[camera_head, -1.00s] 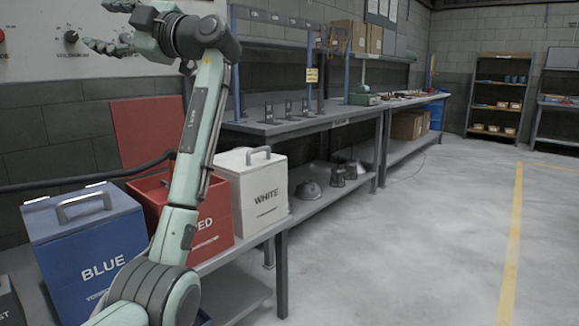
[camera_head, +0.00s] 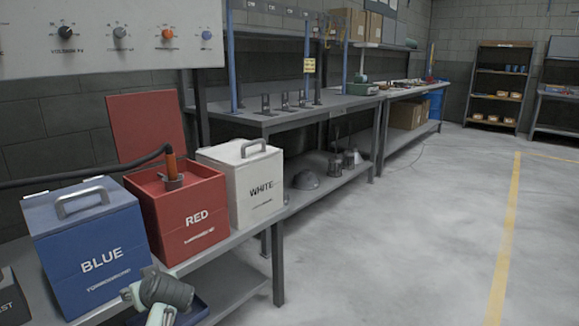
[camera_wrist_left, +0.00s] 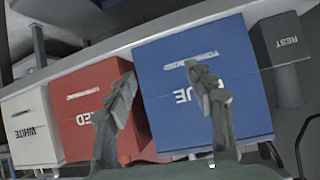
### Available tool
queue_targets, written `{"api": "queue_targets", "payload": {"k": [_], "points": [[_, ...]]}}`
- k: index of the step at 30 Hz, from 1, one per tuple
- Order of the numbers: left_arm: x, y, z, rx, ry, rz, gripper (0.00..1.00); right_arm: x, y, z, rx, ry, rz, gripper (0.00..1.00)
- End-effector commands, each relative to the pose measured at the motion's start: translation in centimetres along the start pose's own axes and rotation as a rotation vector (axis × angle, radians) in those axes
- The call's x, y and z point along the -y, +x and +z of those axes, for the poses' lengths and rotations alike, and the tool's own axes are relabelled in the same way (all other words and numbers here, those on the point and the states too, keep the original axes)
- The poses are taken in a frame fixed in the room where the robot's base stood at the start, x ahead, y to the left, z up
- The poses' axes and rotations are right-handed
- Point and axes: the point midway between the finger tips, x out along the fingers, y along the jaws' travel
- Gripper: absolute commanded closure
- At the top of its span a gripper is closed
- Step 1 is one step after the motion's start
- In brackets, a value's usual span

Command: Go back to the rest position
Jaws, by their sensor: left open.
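My left gripper (camera_wrist_left: 158,85) shows in the left wrist view with its two fingers apart and nothing between them. The fronts of the blue box (camera_wrist_left: 205,90) and the red box (camera_wrist_left: 95,105) appear upside down behind the fingers. In the head view only part of my left arm shows at the bottom, below the blue box (camera_head: 90,255); I cannot make out its fingers there. A dark box marked REST (camera_wrist_left: 285,55) stands beside the blue box in the wrist view. My right gripper is in neither view.
The white box (camera_head: 243,185) is closed. A panel with knobs (camera_head: 110,60) hangs above. Floor on the right is clear.

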Motion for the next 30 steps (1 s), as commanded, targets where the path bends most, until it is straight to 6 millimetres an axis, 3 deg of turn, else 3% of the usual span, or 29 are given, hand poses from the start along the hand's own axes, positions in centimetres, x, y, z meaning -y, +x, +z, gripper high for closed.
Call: {"api": "queue_targets", "payload": {"k": [1,3,9,12,15,21,30], "points": [[1.4,0.2,3.9,0.062,0.079,0.017,0.46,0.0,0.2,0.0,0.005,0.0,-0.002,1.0],[3.0,0.1,9.1,0.147,0.189,0.056,0.46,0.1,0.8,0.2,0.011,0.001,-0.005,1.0],[8.6,-3.2,22.7,0.376,0.481,0.206,0.46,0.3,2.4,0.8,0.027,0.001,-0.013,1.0],[11.2,-5.8,27.9,0.469,0.596,0.29,0.46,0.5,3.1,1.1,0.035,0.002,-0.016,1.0],[13.2,-8.2,31.5,0.535,0.678,0.36,0.46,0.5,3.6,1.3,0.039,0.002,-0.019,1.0],[14.9,-10.5,34.4,0.591,0.745,0.43,0.46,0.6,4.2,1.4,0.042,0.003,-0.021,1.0],[14.9,-10.5,34.4,0.591,0.745,0.43,0.46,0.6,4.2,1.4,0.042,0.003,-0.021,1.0]]}}
